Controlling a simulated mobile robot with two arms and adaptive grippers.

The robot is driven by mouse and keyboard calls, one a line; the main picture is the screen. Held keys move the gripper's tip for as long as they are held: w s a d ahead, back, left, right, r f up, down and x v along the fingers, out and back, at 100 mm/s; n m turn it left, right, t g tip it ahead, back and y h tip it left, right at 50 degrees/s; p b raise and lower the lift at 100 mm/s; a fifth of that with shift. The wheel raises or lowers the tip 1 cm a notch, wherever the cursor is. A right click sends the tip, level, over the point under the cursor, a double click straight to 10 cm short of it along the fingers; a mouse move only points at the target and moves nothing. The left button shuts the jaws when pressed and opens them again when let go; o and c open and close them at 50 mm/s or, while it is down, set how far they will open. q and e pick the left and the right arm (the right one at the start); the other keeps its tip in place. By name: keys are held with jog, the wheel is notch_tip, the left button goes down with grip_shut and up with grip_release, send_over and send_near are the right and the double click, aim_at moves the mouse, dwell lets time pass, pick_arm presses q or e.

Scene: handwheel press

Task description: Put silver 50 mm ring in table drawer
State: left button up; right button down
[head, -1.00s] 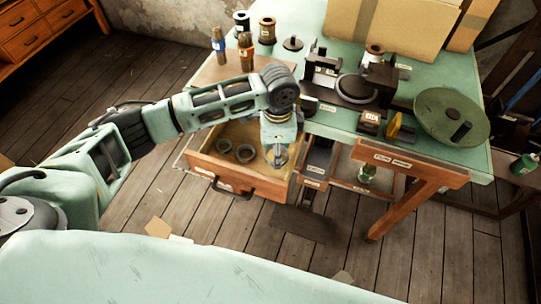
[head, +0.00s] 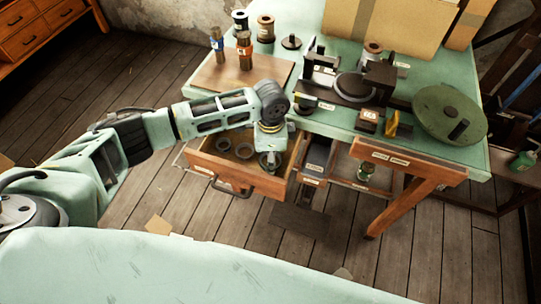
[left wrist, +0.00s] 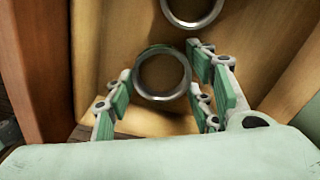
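The table drawer (head: 262,184) is pulled out, and several rings are in it. A silver ring (left wrist: 162,74) lies on the drawer floor between my left gripper's fingers in the left wrist view. In the head view this ring (head: 268,161) is in the drawer's right part, partly hidden by the gripper. My left gripper (left wrist: 160,92) is open, with gaps between its pads and the ring. Two other rings lie to the left, one in the middle (head: 244,151) and one farther left (head: 222,145). Ring sizes cannot be read. My right gripper is not in view.
The green table (head: 310,122) carries a dark press (head: 352,86), a round green disc (head: 449,115), spools and cardboard boxes (head: 385,30). A wooden board (head: 240,72) holds two bottle-like items. Open compartments (head: 317,156) sit right of the drawer.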

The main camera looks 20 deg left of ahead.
pick_arm(q)
jog(key=shift+o, duration=1.2)
notch_tip(320, 180, up, 12)
jog(key=shift+r+b, duration=0.15)
jog(key=shift+b, duration=0.2)
